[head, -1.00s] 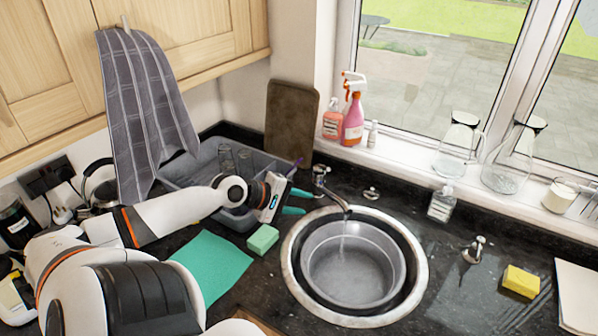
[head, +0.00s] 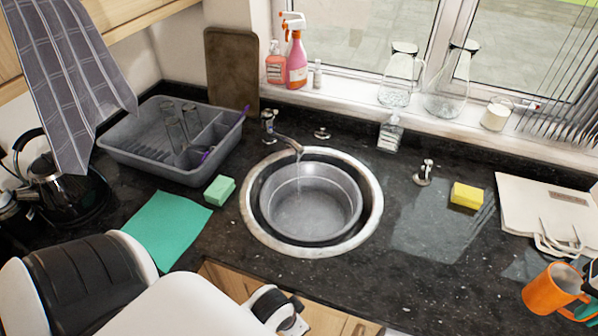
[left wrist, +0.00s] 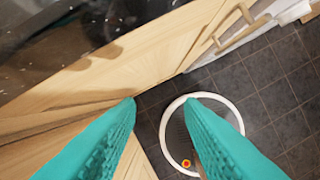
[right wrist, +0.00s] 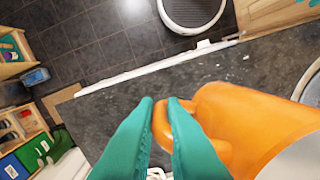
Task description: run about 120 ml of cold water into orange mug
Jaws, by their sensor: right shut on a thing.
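The orange mug (head: 552,289) is at the far right of the head view and large at the right of the right wrist view (right wrist: 250,120). My right gripper (right wrist: 160,105) is shut on its handle; in the head view it is partly cut off by the edge. The tap (head: 285,142) is on the left rear of the round sink (head: 373,205). A thin stream of water runs from its spout into the grey bowl (head: 310,205) in the sink. My left gripper (left wrist: 160,100) is open and empty above the floor, by the wooden cupboard fronts.
A dish rack (head: 150,150) with glasses stands left of the tap. A green sponge (head: 220,190) and teal cloth (head: 167,228) lie left of the sink. The counter between sink and yellow sponge has free room.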

